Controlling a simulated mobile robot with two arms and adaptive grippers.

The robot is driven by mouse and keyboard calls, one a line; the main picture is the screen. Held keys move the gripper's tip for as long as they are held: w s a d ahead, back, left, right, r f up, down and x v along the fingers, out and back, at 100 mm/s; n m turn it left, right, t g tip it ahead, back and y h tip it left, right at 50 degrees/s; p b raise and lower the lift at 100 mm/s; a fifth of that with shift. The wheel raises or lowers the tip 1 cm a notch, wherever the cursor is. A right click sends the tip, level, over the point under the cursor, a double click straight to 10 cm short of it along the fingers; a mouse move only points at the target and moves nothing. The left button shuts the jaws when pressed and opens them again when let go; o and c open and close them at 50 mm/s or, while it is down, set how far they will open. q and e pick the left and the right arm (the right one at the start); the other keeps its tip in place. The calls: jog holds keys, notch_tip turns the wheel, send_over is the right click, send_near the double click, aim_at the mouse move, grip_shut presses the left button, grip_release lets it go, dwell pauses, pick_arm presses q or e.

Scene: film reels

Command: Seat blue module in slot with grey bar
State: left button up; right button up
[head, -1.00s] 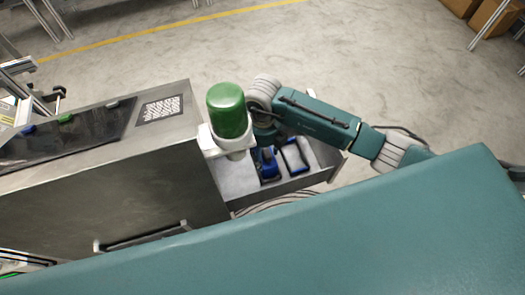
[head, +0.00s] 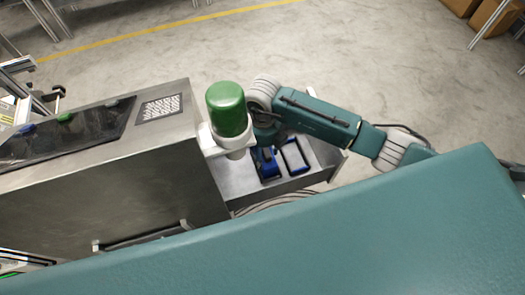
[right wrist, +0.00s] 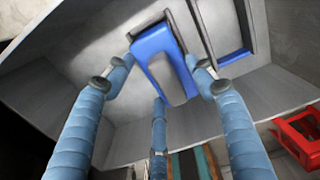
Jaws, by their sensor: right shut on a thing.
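In the right wrist view, the blue module (right wrist: 153,45) has a grey raised face and sits between the blue padded fingers of my right gripper (right wrist: 160,80), which is shut on it. Beside it, to the right, is a blue-edged slot or frame (right wrist: 236,57) with a plain grey inside. In the head view, the module (head: 266,163) and the blue-edged frame (head: 295,156) lie side by side in the metal tray (head: 300,184). My arm hides much of the right gripper there. I cannot make out the grey bar clearly. My left gripper is out of view.
A metal cabinet (head: 110,185) with a dark sloped panel stands left of the tray. Tray walls rise close around the module. A red object (right wrist: 298,135) shows at lower right in the right wrist view. Open floor (head: 380,60) lies beyond.

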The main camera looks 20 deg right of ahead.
jog(key=shift+f+b, duration=0.3)
jog(key=shift+f, duration=0.1)
jog(key=o, duration=1.2)
jog(key=shift+c, duration=0.2)
jog(key=shift+r, duration=0.1)
jog(key=shift+r+p, duration=4.3)
jog(key=shift+r, duration=1.2)
jog(key=shift+f, duration=0.1)
